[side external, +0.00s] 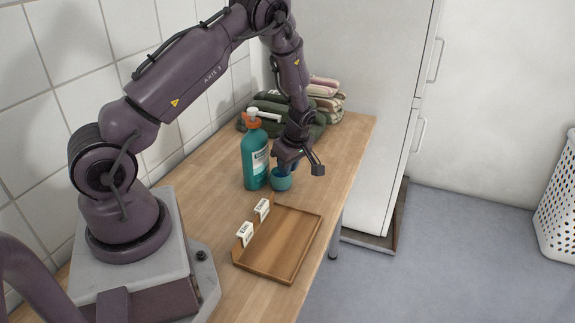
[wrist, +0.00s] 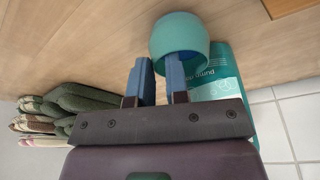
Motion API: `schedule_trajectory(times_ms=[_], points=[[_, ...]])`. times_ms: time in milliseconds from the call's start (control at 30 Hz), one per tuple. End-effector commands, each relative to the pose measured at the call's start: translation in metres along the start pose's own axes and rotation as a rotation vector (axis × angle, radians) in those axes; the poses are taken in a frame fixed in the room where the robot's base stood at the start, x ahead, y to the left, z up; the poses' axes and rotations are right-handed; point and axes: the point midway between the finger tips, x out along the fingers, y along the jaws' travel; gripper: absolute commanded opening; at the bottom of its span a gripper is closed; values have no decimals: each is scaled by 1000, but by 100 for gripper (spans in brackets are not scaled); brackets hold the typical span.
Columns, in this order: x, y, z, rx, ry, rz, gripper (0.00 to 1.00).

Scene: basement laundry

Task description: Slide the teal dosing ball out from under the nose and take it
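The teal dosing ball (side external: 281,184) stands on the wooden counter, just right of the base of the teal pump bottle (side external: 255,160). The bottle's white nozzle (side external: 266,115) points right, high above the counter. My gripper (side external: 286,166) is low over the ball, pointing down. In the wrist view, my gripper (wrist: 163,62) has its two blue fingers apart with a gap between them. The ball (wrist: 180,36) is at the right finger's tip, not centred between the fingers. I cannot tell whether that finger touches it or reaches inside its rim. The bottle (wrist: 222,92) is partly hidden behind the right finger.
A wooden tray (side external: 290,250) with two white label cards (side external: 262,209) on its left edge lies nearer the front. Folded towels (side external: 322,88) are stacked behind my gripper. A tiled wall (side external: 75,90) borders the counter on the left; a white cabinet (side external: 360,80) stands behind.

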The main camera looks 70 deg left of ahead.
Motion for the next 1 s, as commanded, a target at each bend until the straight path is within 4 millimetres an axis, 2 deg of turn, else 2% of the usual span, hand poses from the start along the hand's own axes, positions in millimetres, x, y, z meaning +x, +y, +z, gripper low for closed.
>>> schedule_trajectory(times_ms=[267,433,1000], points=[[0,0,1,0,0,0,0],[-2,4,8,2,0,1,0],[-18,27,64,2,0,1,0]])
